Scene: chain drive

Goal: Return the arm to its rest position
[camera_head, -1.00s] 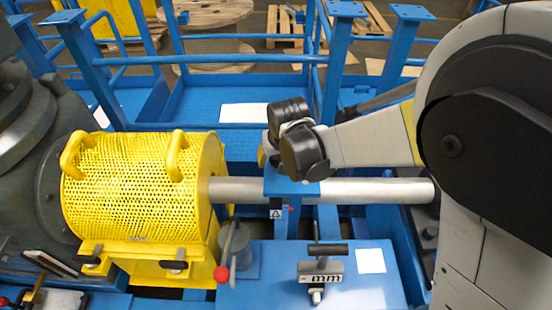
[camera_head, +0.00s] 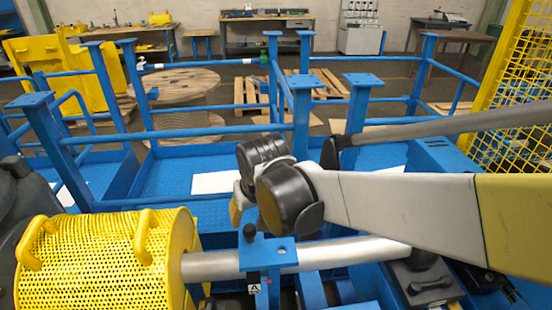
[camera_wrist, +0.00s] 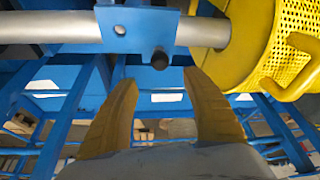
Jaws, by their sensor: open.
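My gripper shows in the wrist view (camera_wrist: 160,115) with two yellow fingers spread apart and nothing between them. In the head view only a bit of a yellow finger (camera_head: 237,212) shows beside my dark wrist joints; the rest is hidden behind them. The gripper is beyond the silver shaft (camera_head: 345,252) and close to the blue bracket (camera_head: 268,254) on it. In the wrist view the bracket (camera_wrist: 138,27) and a dark knob (camera_wrist: 159,60) lie just past the fingertips. I cannot tell the exact gap, but no contact shows.
A yellow perforated guard (camera_head: 105,262) with handles covers the shaft's left end. Blue railings (camera_head: 225,131) and posts stand behind my arm. A yellow mesh fence (camera_head: 515,85) is at the right. A wooden spool (camera_head: 185,88) and pallets (camera_head: 300,90) lie on the floor beyond.

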